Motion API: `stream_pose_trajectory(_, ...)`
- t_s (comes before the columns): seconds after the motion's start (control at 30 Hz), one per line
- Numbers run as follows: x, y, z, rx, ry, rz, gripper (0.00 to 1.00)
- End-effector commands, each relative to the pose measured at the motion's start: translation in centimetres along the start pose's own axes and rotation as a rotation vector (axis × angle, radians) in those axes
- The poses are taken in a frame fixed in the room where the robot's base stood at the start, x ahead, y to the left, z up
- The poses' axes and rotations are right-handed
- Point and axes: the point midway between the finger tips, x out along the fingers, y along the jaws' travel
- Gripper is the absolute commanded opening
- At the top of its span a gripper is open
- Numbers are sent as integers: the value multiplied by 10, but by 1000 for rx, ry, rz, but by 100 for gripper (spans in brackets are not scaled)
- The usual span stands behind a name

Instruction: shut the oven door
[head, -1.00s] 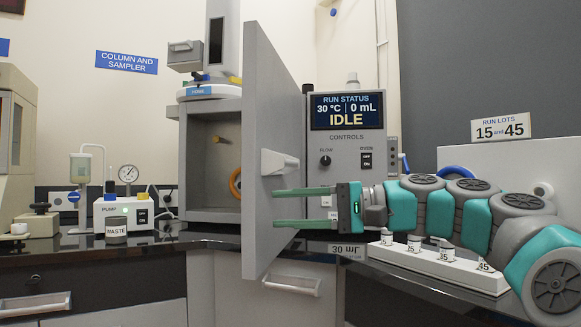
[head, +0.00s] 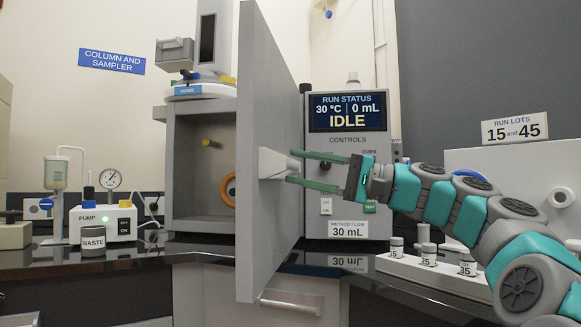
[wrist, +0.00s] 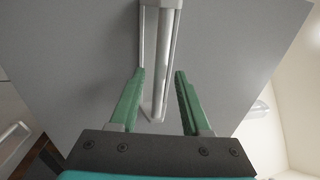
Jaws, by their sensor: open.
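The grey oven door (head: 262,200) stands swung wide open toward me, edge nearly facing the head view. Its pale handle (head: 275,163) juts from the door's outer face. The oven cavity (head: 200,168) shows open to the left of the door. My gripper (head: 290,167) is open and empty, its green fingertips at the handle's right end. In the wrist view the handle (wrist: 168,50) runs vertically ahead of the fingers (wrist: 158,80), and the door face (wrist: 80,60) fills most of the picture. I cannot tell whether the fingers touch the handle.
The control panel (head: 347,130) reads IDLE behind my gripper. A rack of vials (head: 425,268) stands on the dark counter below my arm. The pump (head: 103,222) and a waste jar (head: 93,241) stand left of the oven. A drawer handle (head: 290,303) sits below the counter.

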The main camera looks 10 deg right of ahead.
Motion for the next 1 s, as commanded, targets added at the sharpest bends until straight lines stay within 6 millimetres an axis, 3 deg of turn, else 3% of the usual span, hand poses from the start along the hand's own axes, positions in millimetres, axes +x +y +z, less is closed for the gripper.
stream_pose_trajectory(0.2, 21, 0, 0, 0, -2, 2, 47)
stream_pose_trajectory(0.53, 24, 0, 0, -1, -1, 1, 46)
stream_pose_trajectory(0.93, 24, 0, 0, -1, -1, 1, 1)
stream_pose_trajectory(1.0, 24, 0, 0, -1, -1, 1, 0)
